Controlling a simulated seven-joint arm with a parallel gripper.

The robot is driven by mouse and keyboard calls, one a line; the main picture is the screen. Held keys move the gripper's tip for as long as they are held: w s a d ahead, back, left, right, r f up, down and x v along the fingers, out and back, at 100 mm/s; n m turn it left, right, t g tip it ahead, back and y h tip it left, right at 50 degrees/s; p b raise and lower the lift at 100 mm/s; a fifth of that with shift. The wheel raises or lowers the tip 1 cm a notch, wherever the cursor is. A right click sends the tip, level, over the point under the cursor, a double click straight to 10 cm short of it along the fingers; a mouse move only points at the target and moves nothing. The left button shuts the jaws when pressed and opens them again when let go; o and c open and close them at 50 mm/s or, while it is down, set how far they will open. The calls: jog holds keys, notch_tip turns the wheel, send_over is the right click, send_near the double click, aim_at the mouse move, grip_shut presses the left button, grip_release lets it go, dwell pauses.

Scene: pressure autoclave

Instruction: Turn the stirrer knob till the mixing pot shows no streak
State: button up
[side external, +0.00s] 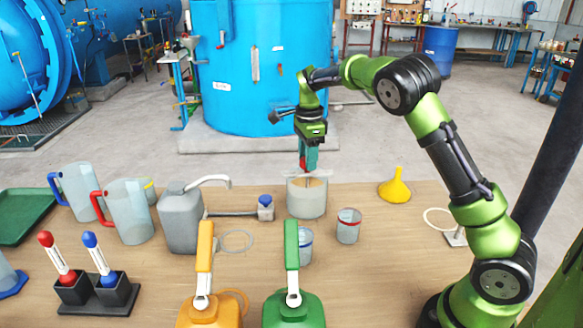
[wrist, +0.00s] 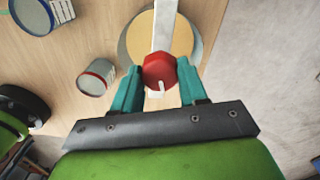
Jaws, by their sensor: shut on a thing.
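The mixing pot (side external: 307,203) is a greyish cup on the wooden table, below my gripper (side external: 307,160). In the wrist view the pot (wrist: 196,45) has a tan surface inside, with a pale bar lying across its top. The red stirrer knob (wrist: 158,70) sits on that bar and has a white mark on its near side. My gripper (wrist: 158,88) has its teal fingers on both sides of the knob and is shut on it. The bar and fingers hide part of the pot's contents, so I cannot tell whether a streak shows.
A red-rimmed cup (side external: 348,226) stands right of the pot, and a blue-rimmed cup (side external: 305,246) in front. A grey canister (side external: 181,217) is at left, and a yellow funnel (side external: 396,187) at right.

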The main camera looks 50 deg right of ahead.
jog(key=shift+m, duration=0.4)
jog(key=o, duration=1.1)
jog(key=shift+c, duration=0.2)
notch_tip(320, 180, up, 17)
jog(key=shift+f, duration=0.1)
